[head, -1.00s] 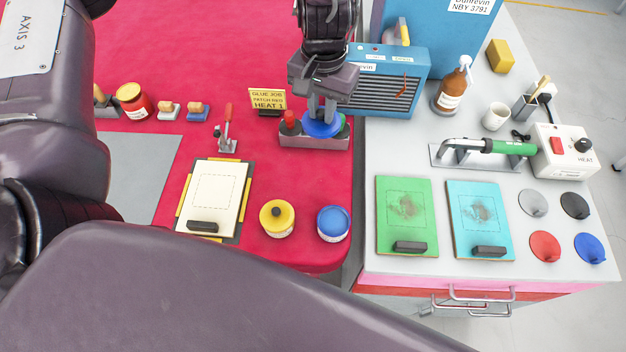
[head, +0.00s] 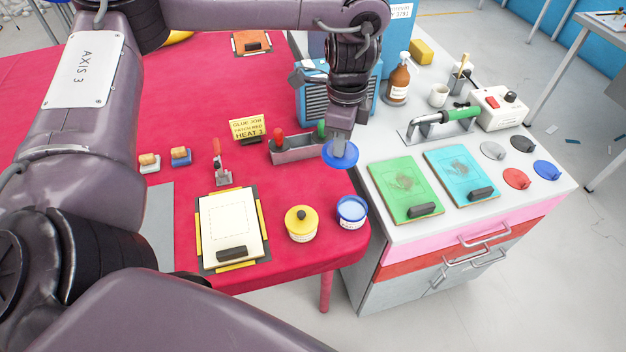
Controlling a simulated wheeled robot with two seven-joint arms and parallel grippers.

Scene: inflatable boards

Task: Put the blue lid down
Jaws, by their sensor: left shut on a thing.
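My left gripper (head: 339,136) points down and is shut on the blue lid (head: 341,156), a round blue disc. It holds the lid near the table's right edge, just right of the grey tray and behind the blue jar. I cannot tell the gap below the lid. The blue jar (head: 351,213) stands open on the red table, with a pale blue surface showing inside. A yellow jar (head: 301,224) with a yellow lid and dark knob stands to its left. My right gripper is out of view.
The grey tray (head: 297,155) holds a red-topped and a green-topped item. The "HEAT 1" sign (head: 247,130), a red-handled clamp (head: 220,165) and a framed cream board (head: 232,228) stand nearby. The grey counter at right holds green (head: 405,190) and cyan boards and several coloured discs.

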